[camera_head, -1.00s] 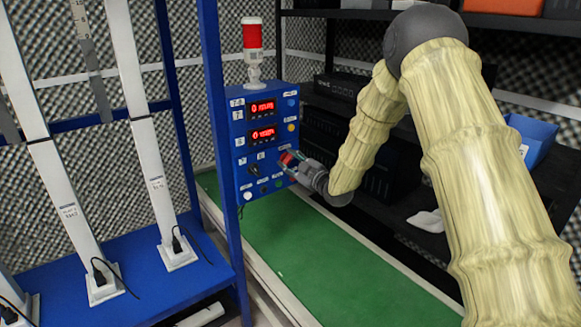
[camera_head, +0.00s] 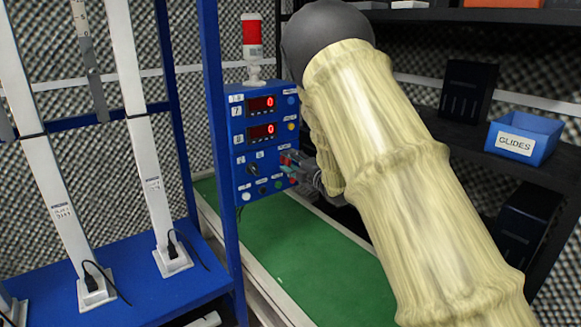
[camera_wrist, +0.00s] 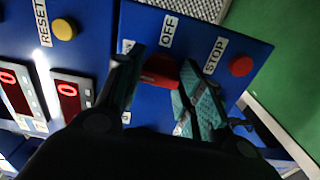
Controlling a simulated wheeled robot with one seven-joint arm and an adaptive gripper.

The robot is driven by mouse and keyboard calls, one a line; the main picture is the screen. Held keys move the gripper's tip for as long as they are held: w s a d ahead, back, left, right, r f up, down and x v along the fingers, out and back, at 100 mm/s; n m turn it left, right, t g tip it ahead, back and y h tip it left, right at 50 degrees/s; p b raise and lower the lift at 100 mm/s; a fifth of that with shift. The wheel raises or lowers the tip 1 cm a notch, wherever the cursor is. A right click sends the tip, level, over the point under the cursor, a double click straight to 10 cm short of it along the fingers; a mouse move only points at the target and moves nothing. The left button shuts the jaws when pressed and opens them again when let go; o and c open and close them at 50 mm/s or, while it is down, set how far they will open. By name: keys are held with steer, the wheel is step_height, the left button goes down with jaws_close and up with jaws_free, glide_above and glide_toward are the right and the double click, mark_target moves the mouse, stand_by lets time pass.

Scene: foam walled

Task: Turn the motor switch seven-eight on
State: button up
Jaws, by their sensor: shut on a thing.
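The blue control panel (camera_head: 240,150) stands at the end of a green belt. A red switch knob (camera_wrist: 160,70) shows in the wrist view beside an OFF label (camera_wrist: 170,30). My gripper (camera_wrist: 163,88) is shut on this knob, with one finger on each side. The knob's far label is hidden by a finger, and I cannot read the knob's exact angle. In the head view my gripper (camera_head: 292,160) reaches the panel's right side, partly hidden behind my arm. Two red displays (camera_head: 262,105) each read 0.
A red STOP button (camera_wrist: 240,66) is close to the right finger. A yellow RESET button (camera_wrist: 64,29) is farther left. A black rotary switch (camera_head: 252,169) is on the panel's lower left. A blue upright (camera_head: 222,150) stands just left of the panel. A blue GLIDES bin (camera_head: 523,138) is on the right shelf.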

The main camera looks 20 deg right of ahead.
steer(key=shift+n, duration=0.4)
steer(key=shift+f, duration=0.1)
steer(key=o, duration=1)
steer(key=v, duration=1.2)
